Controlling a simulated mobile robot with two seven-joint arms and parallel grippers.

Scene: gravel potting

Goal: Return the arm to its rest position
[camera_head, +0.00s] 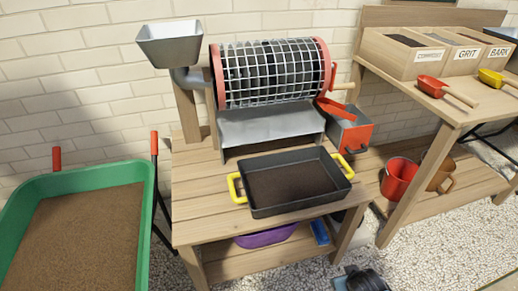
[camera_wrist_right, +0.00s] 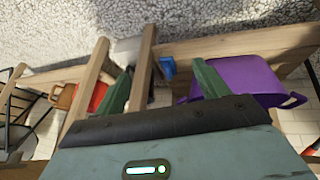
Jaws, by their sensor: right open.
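My right gripper (camera_wrist_right: 163,78) shows in the right wrist view with its two green fingers spread apart and nothing between them. Beyond the fingers are wooden bench legs, a small blue object (camera_wrist_right: 168,68) and a purple tub (camera_wrist_right: 245,78). A dark rounded part at the bottom edge of the head view, in front of the bench, looks like the end of my right arm; the fingers cannot be made out there. My left gripper is in neither view.
A dark tray (camera_head: 258,206) with yellow handles and dark contents rests on the bench (camera_head: 205,228) before the mesh drum (camera_head: 270,73). A green barrow (camera_head: 142,172) stands left. A red bucket (camera_head: 397,181) sits on the right lower shelf. Pebbled floor (camera_head: 440,255) is clear front right.

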